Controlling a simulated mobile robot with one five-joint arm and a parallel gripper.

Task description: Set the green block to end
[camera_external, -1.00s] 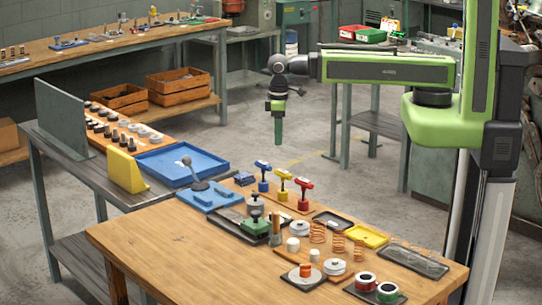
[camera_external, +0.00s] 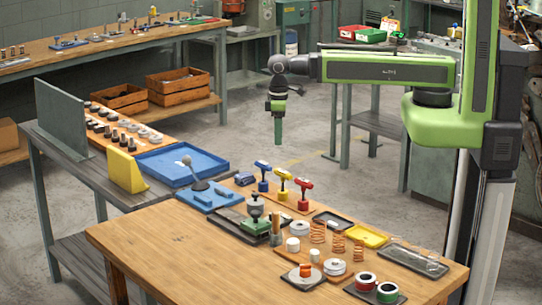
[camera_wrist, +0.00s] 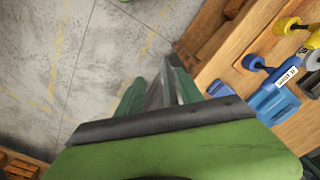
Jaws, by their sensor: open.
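A green block (camera_external: 256,228) sits low on a dark plate near the back left of the front wooden table, in the external view. A grey cylinder with a dark knob (camera_external: 255,208) appears above or directly behind it; I cannot tell whether they touch. My gripper (camera_external: 278,143) hangs pointing down over the floor beyond the table, well above and behind the block. It is open and empty, and its green fingers (camera_wrist: 160,88) also show in the wrist view. The green block does not show clearly in the wrist view. No marked end position can be made out.
Blue, yellow and red-topped levers (camera_external: 283,186) stand behind the block. Copper springs (camera_external: 318,232) and a yellow tray (camera_external: 367,235) are to its right. A blue lever plate (camera_external: 208,196) is to its left. The table's front left is bare (camera_external: 170,240).

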